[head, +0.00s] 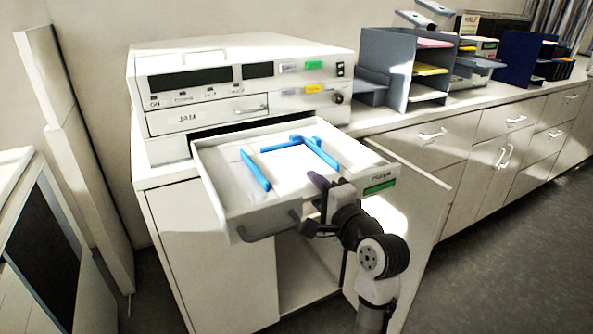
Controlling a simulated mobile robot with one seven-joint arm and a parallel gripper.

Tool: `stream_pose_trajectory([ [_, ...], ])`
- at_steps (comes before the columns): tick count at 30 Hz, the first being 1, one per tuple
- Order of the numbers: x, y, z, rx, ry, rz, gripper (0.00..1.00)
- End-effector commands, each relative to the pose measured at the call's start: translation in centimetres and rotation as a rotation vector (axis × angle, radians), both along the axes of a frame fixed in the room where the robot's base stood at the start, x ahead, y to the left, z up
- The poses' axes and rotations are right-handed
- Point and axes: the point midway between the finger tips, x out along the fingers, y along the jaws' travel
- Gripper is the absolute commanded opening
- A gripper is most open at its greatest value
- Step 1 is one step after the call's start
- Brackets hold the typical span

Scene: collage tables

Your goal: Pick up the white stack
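A white stack (292,164), which looks like paper, lies in the pulled-out tray (222,193) of a large white machine. Blue guides (256,171) stand along its sides and back. Its surface is overexposed, so its edges and thickness are hard to tell. My gripper (313,205) is at the front of the tray, at the near right of the stack. Its dark fingers are apart, one over the tray's inside and one lower by the front panel. I see nothing held between them. I cannot tell whether they touch the tray.
The tray has a front handle (268,228) and sticks out from the machine (240,75). Below it, a cabinet door (412,205) stands open at the right. A grey paper organizer (386,62) is on the counter. Open floor (520,230) lies to the right.

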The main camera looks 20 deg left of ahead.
Motion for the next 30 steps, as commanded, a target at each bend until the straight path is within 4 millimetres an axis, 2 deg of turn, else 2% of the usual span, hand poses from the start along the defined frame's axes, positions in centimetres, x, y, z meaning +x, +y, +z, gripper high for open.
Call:
stream_pose_trajectory([
  [1,0.0,0.0,0.0,0.000,0.000,0.000,0.28],
  [8,0.0,0.0,0.0,0.000,0.000,0.000,0.00],
  [22,0.0,-0.1,0.4,0.001,-0.003,0.000,0.00],
  [26,0.0,0.0,1.3,0.001,-0.005,0.001,0.00],
  [30,-0.1,0.0,3.2,0.002,-0.006,0.000,0.00],
])
